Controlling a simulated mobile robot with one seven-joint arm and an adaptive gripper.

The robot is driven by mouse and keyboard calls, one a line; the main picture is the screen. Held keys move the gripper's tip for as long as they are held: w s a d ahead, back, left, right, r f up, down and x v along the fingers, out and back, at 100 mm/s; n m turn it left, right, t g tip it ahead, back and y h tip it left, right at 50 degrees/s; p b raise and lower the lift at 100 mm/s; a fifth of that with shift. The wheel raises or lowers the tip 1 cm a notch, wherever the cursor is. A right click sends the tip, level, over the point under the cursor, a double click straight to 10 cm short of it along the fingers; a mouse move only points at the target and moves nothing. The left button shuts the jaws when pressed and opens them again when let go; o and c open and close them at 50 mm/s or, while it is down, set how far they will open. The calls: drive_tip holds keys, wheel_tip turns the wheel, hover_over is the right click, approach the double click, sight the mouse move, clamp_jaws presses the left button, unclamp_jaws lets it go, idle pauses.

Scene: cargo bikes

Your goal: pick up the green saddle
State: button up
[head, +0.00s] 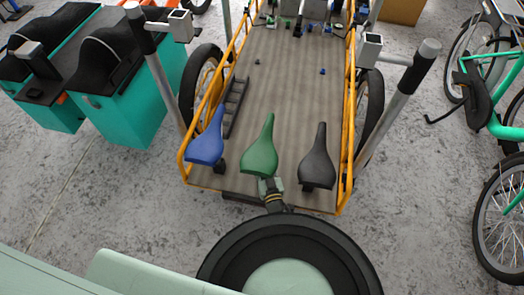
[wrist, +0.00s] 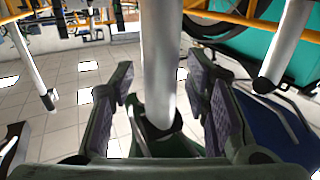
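The green saddle (head: 260,149) stands between the blue saddle (head: 207,143) and the black saddle (head: 319,160) at the near end of the cargo bed. My gripper (head: 271,186) is low at the green saddle's wide rear end, partly hidden beneath it. In the wrist view, my gripper (wrist: 160,90) is open, with a pad on each side of the silver seat post (wrist: 161,50). Narrow gaps show between pads and post. This view looks upside down; the green saddle's dark underside (wrist: 165,146) shows below the post. The blue saddle (wrist: 265,130) is on its right.
The wooden cargo bed (head: 290,80) has yellow side rails (head: 349,110). Silver handle posts stand left (head: 165,85) and right (head: 400,100). Teal boxes (head: 125,110) are at left, bicycles (head: 500,120) at right. The neighbouring saddles leave limited sideways room.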

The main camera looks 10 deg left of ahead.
sight(263, 149)
clamp_jaws()
idle(0.3)
drive_tip(key=shift+a+r, duration=0.1)
drive_tip(key=shift+r, duration=0.15)
wheel_tip(263, 149, up, 9)
drive_tip(key=shift+r, duration=0.1)
drive_tip(key=shift+r+p, duration=3.4)
drive_tip(key=shift+r, duration=1.8)
